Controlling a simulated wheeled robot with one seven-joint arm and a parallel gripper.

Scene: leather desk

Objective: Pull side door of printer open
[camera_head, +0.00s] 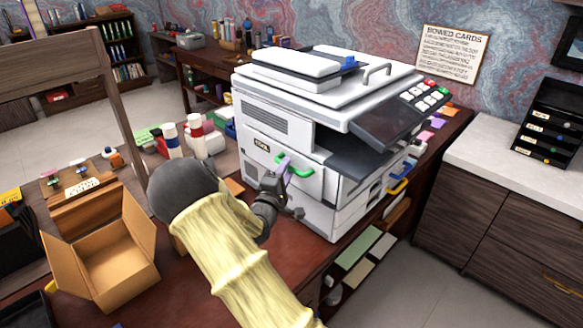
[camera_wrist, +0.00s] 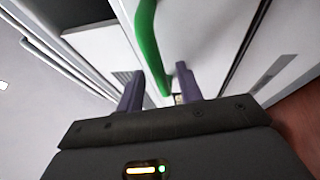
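The printer (camera_head: 330,85) is a large white and grey machine standing on the dark desk. Its side door (camera_head: 315,188) is the panel on the left face and looks closed. A curved green handle (camera_head: 301,172) sticks out from this door; it crosses the top middle of the wrist view (camera_wrist: 147,35). My gripper (camera_head: 287,187) is right at the handle. In the wrist view, its two purple-grey fingers (camera_wrist: 160,74) are apart, with the lower end of the handle between them. Gaps show beside the handle, and I cannot tell whether either finger touches it.
An open cardboard box (camera_head: 100,250) stands left of my arm. Red-and-white bottles (camera_head: 171,139) and other small items stand behind my arm, left of the printer. Grey floor (camera_head: 425,265) lies open to the right.

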